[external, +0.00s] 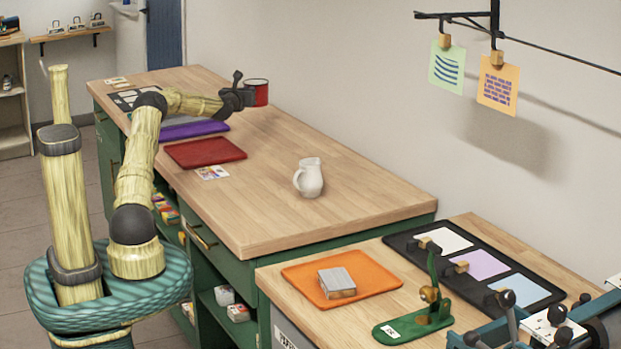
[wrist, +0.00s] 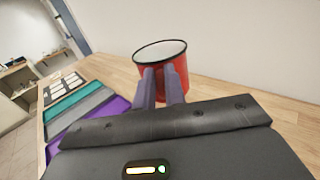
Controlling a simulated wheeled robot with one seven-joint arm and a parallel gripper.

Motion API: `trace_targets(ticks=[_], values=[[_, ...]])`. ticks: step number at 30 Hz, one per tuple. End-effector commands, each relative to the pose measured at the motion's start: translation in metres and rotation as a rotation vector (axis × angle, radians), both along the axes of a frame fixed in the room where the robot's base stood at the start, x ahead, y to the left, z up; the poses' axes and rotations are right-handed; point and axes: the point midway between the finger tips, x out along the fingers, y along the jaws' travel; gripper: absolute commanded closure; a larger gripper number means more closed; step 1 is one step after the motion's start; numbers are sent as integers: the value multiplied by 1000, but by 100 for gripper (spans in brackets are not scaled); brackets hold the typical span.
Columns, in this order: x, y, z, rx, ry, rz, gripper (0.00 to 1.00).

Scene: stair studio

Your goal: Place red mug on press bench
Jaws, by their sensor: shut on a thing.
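The red mug (external: 257,92) has a dark rim and is held up by my gripper (external: 243,95) above the far part of the long wooden counter. In the wrist view the mug (wrist: 181,76) stands upright between the two grey fingers of my gripper (wrist: 162,88), which are shut on it. The fingers hide part of its near side. The press bench appears to be the nearer wooden-topped bench (external: 283,293) at the lower right, with a green lever press (external: 420,320) on it. My gripper is far from that bench.
A white pitcher (external: 309,178) stands on the long counter (external: 260,205). Red (external: 205,152) and purple (external: 190,129) mats lie along its left side. On the bench, an orange tray (external: 385,283) holds a grey block (external: 337,282), and a black tray (external: 396,240) holds coloured sheets.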

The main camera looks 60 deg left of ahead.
Motion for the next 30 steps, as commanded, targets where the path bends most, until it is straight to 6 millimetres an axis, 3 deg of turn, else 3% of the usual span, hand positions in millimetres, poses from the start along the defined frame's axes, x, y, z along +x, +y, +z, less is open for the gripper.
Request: trace_targets(ticks=[7,18,30], values=[[-16,21,10,2,-1,27,100],[-15,20,-34,-1,1,25,100],[-15,20,-40,1,-1,25,100]])
